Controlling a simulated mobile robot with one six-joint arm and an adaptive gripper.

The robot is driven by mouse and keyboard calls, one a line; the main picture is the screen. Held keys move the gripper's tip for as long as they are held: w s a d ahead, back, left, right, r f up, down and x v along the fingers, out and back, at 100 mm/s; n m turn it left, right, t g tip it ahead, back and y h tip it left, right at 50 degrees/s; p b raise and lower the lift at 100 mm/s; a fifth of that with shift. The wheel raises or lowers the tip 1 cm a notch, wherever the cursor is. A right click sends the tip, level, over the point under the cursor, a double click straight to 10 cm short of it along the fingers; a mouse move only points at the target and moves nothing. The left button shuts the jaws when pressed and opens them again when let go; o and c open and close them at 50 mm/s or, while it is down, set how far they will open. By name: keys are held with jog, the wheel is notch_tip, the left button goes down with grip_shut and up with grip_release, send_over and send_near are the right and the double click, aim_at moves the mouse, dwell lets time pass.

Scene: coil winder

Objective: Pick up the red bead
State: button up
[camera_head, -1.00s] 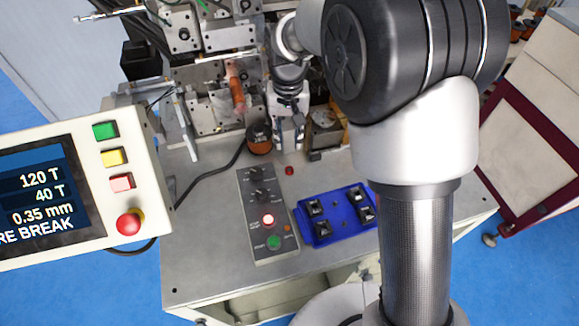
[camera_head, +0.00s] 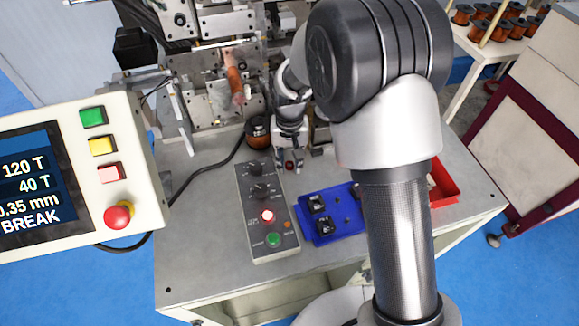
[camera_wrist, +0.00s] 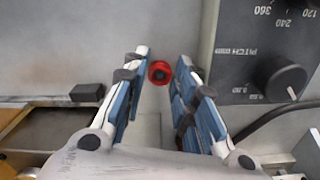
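The red bead (camera_wrist: 160,72) is a small red ring with a dark centre, lying on the grey tabletop. I cannot tell the exact height of the fingertips above the table.
A control box (camera_head: 267,213) with knobs and buttons stands close by. A blue tray (camera_head: 325,232) with black parts lies in front, and a red tray (camera_head: 443,185) is partly hidden by my arm. A copper spool (camera_head: 258,131) and the winder stand behind. A screen panel (camera_head: 75,180) is at left.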

jog(key=shift+r, duration=0.1)
jog(key=c, duration=0.4)
notch_tip(320, 180, up, 20)
jog(key=p, duration=0.5)
